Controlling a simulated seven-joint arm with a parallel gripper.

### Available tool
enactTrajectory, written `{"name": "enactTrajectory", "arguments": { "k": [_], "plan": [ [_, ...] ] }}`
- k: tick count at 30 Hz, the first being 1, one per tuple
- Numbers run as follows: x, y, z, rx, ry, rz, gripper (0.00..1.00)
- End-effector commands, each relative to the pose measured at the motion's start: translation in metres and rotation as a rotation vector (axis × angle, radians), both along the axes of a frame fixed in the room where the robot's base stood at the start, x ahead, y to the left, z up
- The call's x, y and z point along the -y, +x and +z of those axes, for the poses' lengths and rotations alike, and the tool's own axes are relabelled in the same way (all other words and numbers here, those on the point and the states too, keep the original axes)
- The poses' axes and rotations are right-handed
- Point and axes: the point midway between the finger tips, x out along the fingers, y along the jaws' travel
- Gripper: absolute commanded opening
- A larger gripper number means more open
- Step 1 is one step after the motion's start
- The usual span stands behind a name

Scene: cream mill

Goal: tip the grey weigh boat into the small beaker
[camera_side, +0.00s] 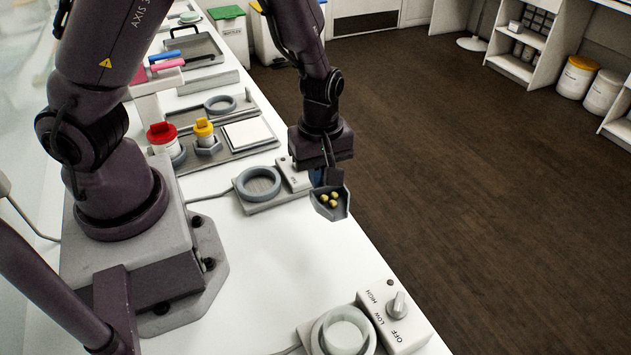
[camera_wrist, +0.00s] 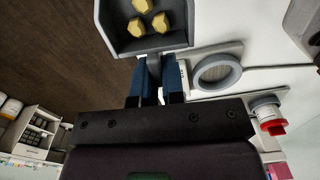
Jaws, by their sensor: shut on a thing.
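A knob unit (camera_side: 393,316) marked HIGH, LOW, OFF stands beside that vessel. An empty-looking grey ring (camera_side: 258,184) is on a base left of my gripper. Red-capped (camera_side: 162,134) and yellow-capped (camera_side: 204,129) jars stand further back. The bench between ring and knob unit is clear.

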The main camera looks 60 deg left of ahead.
Motion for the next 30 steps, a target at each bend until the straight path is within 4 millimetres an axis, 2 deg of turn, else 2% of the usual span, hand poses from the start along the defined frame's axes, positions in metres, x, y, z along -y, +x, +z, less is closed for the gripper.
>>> {"name": "enactTrajectory", "arguments": {
  "k": [8, 17, 23, 30],
  "plan": [
    [0.055, 0.019, 0.005, -0.002, -0.018, -0.443, 0.0],
    [0.145, 0.027, 0.014, -0.003, -0.034, -1.122, 0.0],
    [0.21, 0.019, 0.023, 0.0, -0.034, -1.6, 0.0],
    [0.283, -0.005, 0.036, 0.003, -0.023, -2.137, 0.0]
  ]
}}
